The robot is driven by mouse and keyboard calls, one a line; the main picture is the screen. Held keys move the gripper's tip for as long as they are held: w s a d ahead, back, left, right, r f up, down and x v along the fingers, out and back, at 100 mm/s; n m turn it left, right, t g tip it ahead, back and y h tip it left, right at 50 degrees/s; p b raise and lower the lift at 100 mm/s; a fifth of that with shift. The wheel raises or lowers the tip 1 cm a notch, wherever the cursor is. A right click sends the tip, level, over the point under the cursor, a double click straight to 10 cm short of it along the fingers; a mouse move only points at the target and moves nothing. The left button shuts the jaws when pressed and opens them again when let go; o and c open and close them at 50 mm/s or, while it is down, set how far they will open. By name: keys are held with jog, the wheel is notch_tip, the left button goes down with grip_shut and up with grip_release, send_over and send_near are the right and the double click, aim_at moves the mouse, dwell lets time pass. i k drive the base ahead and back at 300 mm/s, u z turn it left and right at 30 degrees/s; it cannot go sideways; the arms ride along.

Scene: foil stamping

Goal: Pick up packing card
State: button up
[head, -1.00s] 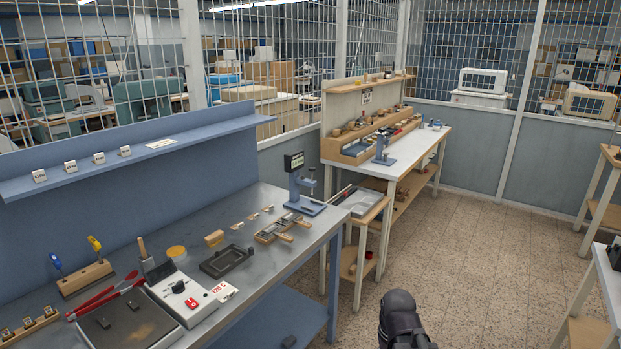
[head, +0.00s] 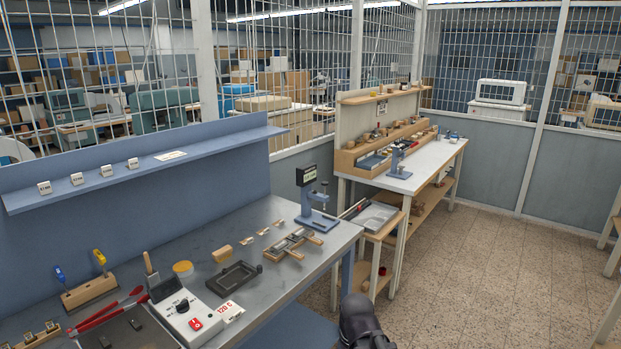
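I cannot tell for sure which thing is the packing card. A flat white label card (head: 171,155) lies on the blue shelf above the left bench. A white card with red "120 C" lettering (head: 230,311) lies on the bench beside the control box. A dark rounded part of my arm shows at the bottom edge, right of the bench. My gripper's fingers are not in view.
The steel-topped bench (head: 203,254) holds a control box (head: 184,314), red tongs (head: 106,312), a dark tray (head: 234,277), a wooden-handled clamp (head: 291,243) and a blue gauge stand (head: 316,214). A white-topped bench (head: 424,163) stands behind. The tiled floor at right is clear.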

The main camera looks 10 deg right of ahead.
aim_at(265, 231)
jog(key=z, duration=1.15)
jog(key=i, duration=1.55)
jog(key=u, duration=0.3)
